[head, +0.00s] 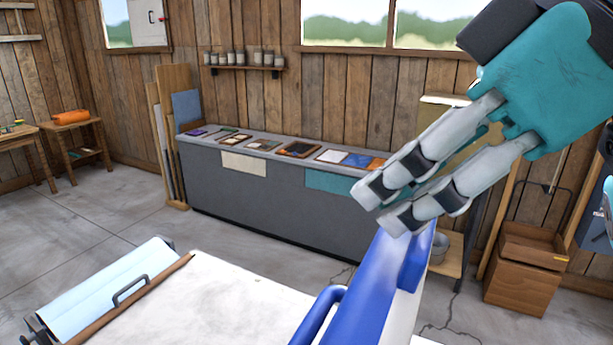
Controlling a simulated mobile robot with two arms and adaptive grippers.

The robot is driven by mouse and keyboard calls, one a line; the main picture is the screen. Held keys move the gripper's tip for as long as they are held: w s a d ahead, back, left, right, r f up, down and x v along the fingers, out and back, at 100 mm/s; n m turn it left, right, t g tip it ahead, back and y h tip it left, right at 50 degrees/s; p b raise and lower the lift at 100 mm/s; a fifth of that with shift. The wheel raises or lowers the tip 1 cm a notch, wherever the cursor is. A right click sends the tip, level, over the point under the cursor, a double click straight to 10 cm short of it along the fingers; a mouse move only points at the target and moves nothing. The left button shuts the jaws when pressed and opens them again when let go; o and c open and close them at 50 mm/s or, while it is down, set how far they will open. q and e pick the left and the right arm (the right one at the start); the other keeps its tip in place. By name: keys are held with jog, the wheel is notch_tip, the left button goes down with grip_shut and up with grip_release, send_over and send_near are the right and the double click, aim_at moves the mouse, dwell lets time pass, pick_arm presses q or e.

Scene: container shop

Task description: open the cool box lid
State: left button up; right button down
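A blue and white part of the cool box (370,298) stands at the bottom centre, cut off by the frame edge. It looks like the lid seen nearly edge-on and tilted up; how far it is open I cannot tell. A blue handle-like bar (318,315) is on its left. My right gripper (380,207) reaches in from the upper right, its grey fingers with dark pads just above the blue part's top end. The fingertips lie close together, and whether they touch the blue part is unclear. My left gripper is out of view.
A pale worktop (215,300) with a brown edge fills the lower left, beside a light blue case with a dark handle (130,289). A long grey counter (270,195) with samples stands behind. Wooden drawers (522,285) stand at right. The floor at left is clear.

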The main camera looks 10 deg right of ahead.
jog(key=shift+s+d+r, duration=0.2)
jog(key=shift+d+r, duration=0.1)
jog(key=shift+d, duration=0.25)
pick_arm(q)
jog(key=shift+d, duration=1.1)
pick_arm(e)
jog(key=v, duration=1.1)
jog(key=shift+a+r, duration=0.15)
jog(key=shift+a, duration=0.15)
jog(key=shift+w+a, duration=0.1)
